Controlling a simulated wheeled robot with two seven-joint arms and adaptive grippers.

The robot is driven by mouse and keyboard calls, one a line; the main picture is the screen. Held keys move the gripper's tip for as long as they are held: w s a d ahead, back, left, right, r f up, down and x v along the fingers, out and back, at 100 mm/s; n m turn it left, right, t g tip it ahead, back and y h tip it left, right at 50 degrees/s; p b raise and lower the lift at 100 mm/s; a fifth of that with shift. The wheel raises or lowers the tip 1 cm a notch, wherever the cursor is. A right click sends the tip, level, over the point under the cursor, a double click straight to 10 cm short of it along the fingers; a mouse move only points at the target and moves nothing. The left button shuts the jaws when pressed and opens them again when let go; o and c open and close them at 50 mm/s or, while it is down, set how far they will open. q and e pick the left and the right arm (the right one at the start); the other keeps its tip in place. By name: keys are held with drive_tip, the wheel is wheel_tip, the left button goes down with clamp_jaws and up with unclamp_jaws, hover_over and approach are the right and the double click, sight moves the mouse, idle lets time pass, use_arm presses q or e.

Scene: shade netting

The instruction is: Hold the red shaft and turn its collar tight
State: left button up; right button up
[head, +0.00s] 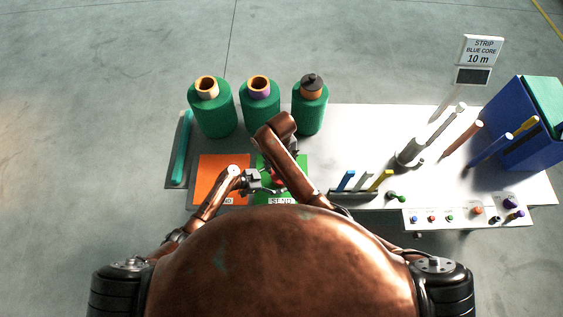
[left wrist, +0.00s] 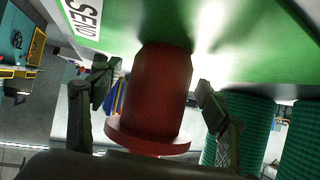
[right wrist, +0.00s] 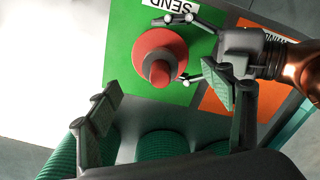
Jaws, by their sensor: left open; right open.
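The red shaft (right wrist: 158,72) stands on the green SEND pad (right wrist: 124,62). In the right wrist view I see it from above, with a wide red rim and a dark grey ring, probably the collar, around its tip. My left gripper (head: 262,182) is open, its fingers on either side of the shaft. The left wrist view shows the thick red body (left wrist: 155,85) between these fingers, with gaps visible at both sides. My right gripper (right wrist: 172,92) is open and empty above the shaft. In the head view my right arm hides most of the shaft.
An orange pad (head: 215,170) lies left of the green one. Three green spools (head: 212,115) stand behind the pads. Right on the white table (head: 360,125) are a small rack (head: 350,198), slanted posts (head: 462,140), a blue bin (head: 520,150) and a sign (head: 481,50).

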use_arm(q)
drive_tip(key=v, duration=1.2)
drive_tip(key=shift+a+f, duration=0.1)
